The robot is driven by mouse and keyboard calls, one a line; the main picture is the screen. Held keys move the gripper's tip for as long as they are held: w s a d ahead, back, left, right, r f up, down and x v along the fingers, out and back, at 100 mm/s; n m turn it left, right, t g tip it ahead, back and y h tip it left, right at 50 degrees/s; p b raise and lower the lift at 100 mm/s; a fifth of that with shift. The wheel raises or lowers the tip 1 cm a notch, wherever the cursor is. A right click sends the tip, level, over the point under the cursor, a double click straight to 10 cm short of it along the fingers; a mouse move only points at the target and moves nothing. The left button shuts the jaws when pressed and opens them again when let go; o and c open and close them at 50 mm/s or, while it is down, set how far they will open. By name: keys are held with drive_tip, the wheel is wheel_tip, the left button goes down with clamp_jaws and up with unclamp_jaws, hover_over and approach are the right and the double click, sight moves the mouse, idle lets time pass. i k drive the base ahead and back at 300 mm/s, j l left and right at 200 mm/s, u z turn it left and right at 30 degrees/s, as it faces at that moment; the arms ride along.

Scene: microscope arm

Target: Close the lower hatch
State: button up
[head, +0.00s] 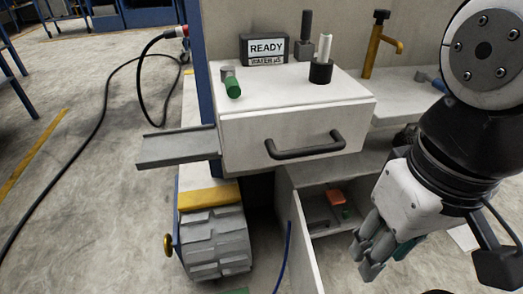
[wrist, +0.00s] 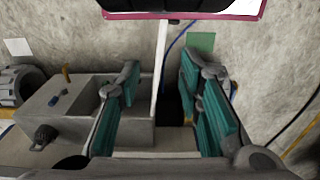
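The lower hatch (head: 306,250) is a pale panel below the drawer, standing open and seen nearly edge-on in the head view. Behind it the lower compartment (head: 318,220) is open, with an orange block (head: 335,197) and small dark and green items inside. My gripper (head: 366,258) is right of the hatch, pointing down, apart from it in the head view. In the wrist view my gripper (wrist: 160,66) is open, its teal-padded fingers spread. A thin pale strip, likely the hatch edge (wrist: 161,55), shows in the gap between them. I cannot tell its depth. Nothing is held.
Above is a pale drawer with a black handle (head: 305,147). A counter with an orange tap (head: 378,45) stands at the right. A grey treaded block (head: 216,243) and a blue hose (head: 285,258) are left of the hatch. A green square (wrist: 201,42) lies on open floor.

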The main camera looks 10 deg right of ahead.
sight(305, 277)
drive_tip(key=l+u, duration=0.25)
drive_tip(key=l, duration=0.55)
drive_tip(key=l+u, duration=0.25)
drive_tip(key=l, duration=0.6)
drive_tip(key=l+u, duration=0.25)
drive_tip(key=l, duration=0.55)
drive_tip(key=k, duration=0.05)
